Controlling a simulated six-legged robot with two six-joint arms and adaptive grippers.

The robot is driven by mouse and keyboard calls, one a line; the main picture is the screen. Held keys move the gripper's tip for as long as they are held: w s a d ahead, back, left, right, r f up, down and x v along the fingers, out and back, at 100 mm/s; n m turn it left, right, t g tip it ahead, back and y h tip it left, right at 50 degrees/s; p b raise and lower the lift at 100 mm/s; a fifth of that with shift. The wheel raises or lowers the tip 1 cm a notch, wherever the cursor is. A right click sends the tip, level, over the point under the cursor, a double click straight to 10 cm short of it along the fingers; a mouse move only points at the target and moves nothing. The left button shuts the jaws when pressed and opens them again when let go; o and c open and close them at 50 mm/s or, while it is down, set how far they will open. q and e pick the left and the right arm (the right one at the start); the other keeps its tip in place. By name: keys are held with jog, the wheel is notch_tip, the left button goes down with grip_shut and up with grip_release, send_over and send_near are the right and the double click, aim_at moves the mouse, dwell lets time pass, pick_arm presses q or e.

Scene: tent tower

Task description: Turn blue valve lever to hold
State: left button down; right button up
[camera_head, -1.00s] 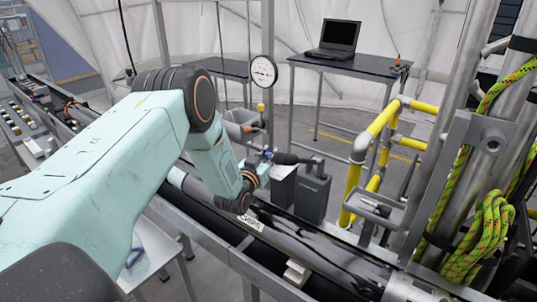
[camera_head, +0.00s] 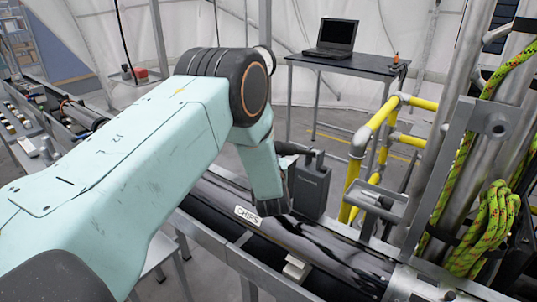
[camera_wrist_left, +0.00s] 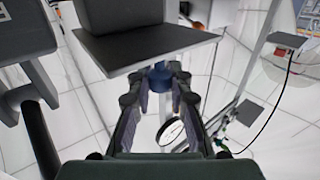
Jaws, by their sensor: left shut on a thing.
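In the left wrist view, my left gripper (camera_wrist_left: 161,82) has its two dark fingers closed around a blue piece (camera_wrist_left: 160,73), which appears to be the blue valve lever. The piece sits between the fingertips, below a dark grey flat-edged block (camera_wrist_left: 150,45). Only a small part of the blue piece shows, so its angle and the hold mark cannot be read. My right gripper is in neither view.
A grey box (camera_head: 311,188) stands beside the arm's wrist, on a dark pipe with a CHIPS label (camera_head: 247,215). Yellow railing (camera_head: 376,125) and green rope (camera_head: 492,228) are at the right. A laptop (camera_head: 334,38) sits on a table behind. A round gauge (camera_wrist_left: 172,132) shows in the wrist view.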

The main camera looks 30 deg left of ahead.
pick_arm(q)
jog(key=shift+d+r+n+g+y+b, duration=0.25)
jog(key=shift+n+g+y+b, duration=0.2)
jog(key=shift+n+g+y, duration=0.35)
jog(key=shift+d, duration=0.1)
jog(key=c, duration=1.6)
grip_release()
jog(key=o, duration=0.4)
jog(key=shift+s, duration=0.15)
jog(key=shift+f, duration=0.15)
jog(key=v, duration=1.2)
jog(key=shift+f, duration=0.15)
